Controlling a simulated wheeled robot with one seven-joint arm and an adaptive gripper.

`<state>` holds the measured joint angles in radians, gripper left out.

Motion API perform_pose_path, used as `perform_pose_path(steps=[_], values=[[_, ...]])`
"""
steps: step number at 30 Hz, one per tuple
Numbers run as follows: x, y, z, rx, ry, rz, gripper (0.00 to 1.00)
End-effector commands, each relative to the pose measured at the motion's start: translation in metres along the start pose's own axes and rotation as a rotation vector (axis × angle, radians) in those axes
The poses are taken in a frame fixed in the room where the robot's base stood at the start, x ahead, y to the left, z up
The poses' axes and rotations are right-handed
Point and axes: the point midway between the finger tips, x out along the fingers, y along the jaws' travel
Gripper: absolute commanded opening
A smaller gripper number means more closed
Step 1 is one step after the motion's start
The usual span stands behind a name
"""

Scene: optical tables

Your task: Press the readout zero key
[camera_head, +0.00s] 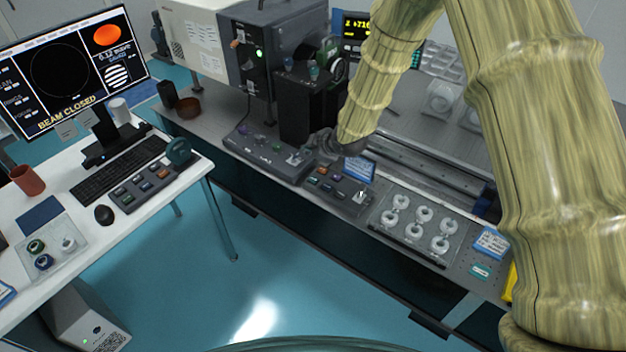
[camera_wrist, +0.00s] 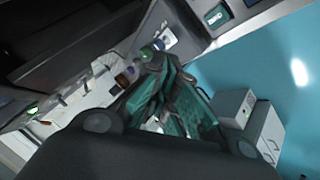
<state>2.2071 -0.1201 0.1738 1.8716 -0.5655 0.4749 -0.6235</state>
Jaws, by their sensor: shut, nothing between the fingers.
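The readout (camera_head: 360,26) stands at the back of the bench, a dark screen with yellow digits, partly hidden by my arm. A strip of teal keys (camera_head: 417,58) shows beside it. A grey control box (camera_head: 338,187) with several coloured keys and a small lever sits on the bench front; I cannot tell which key is the zero key. My gripper (camera_head: 322,142) is above and behind this box, partly hidden by my wrist. In the wrist view my gripper (camera_wrist: 157,62) has its fingers together and empty, near small coloured parts (camera_wrist: 125,76) that I cannot identify.
A black upright housing (camera_head: 305,105) stands just left of my gripper. A second grey box (camera_head: 262,150) is left of it. A tray of round parts (camera_head: 418,222) and a blue-white card (camera_head: 359,169) are nearby. The desk (camera_head: 150,222) with monitor is at left.

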Motion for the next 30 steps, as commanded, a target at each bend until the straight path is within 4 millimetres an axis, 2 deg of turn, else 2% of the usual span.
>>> perform_pose_path(steps=[19,30], values=[[0.049,-0.036,0.036,0.000,-0.001,-0.001,0.00],[0.057,-0.042,0.041,0.000,0.000,0.000,0.00]])
